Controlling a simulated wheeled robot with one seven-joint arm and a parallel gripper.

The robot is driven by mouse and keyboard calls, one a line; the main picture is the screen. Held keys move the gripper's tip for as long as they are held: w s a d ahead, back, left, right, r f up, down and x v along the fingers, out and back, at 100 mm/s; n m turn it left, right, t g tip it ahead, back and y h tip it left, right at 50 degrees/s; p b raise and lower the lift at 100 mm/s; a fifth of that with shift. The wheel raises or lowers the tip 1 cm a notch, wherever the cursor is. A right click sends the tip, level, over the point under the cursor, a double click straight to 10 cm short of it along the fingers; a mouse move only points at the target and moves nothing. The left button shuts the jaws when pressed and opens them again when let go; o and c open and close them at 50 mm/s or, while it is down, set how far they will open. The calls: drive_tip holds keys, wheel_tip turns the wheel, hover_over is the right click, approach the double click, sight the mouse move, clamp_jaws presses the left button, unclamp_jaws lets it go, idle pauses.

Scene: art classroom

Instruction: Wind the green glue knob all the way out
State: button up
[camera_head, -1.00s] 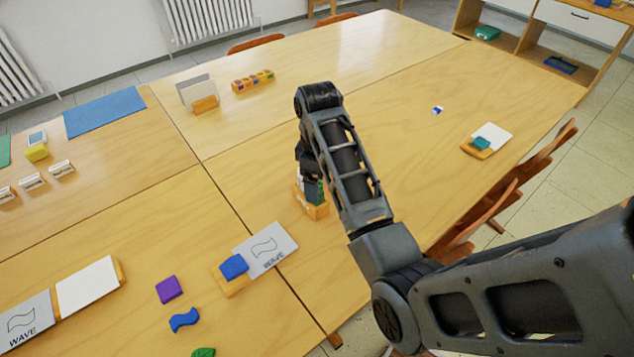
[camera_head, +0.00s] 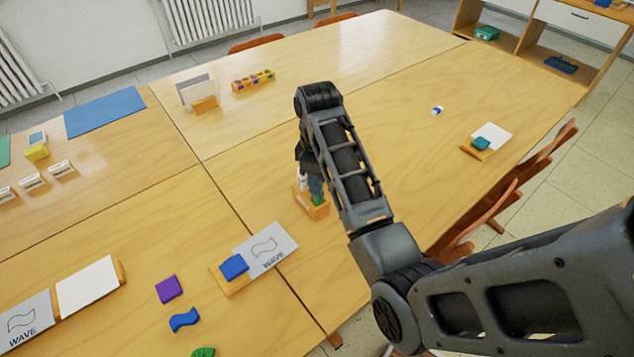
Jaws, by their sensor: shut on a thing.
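A small wooden holder (camera_head: 313,210) stands on the table under my arm. A green part, the green glue knob (camera_head: 318,200), shows above the holder. A white part (camera_head: 302,181) stands to its left. My gripper (camera_head: 314,184) points down over the holder and is shut on the green glue knob. My arm's dark links hide most of the fingers and the upper part of the held thing.
A blue block on a wooden stand (camera_head: 234,266) lies front left, beside a WAVE card (camera_head: 266,248). A purple block (camera_head: 169,289) and a blue wavy piece (camera_head: 184,319) lie further left. A teal block (camera_head: 481,143) is at right. The table behind my arm is mostly clear.

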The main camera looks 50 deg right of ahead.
drive_tip(key=m, duration=0.5)
drive_tip(key=shift+m, duration=0.4)
drive_tip(key=m, duration=0.5)
drive_tip(key=shift+m, duration=0.3)
drive_tip(key=o, duration=1.5)
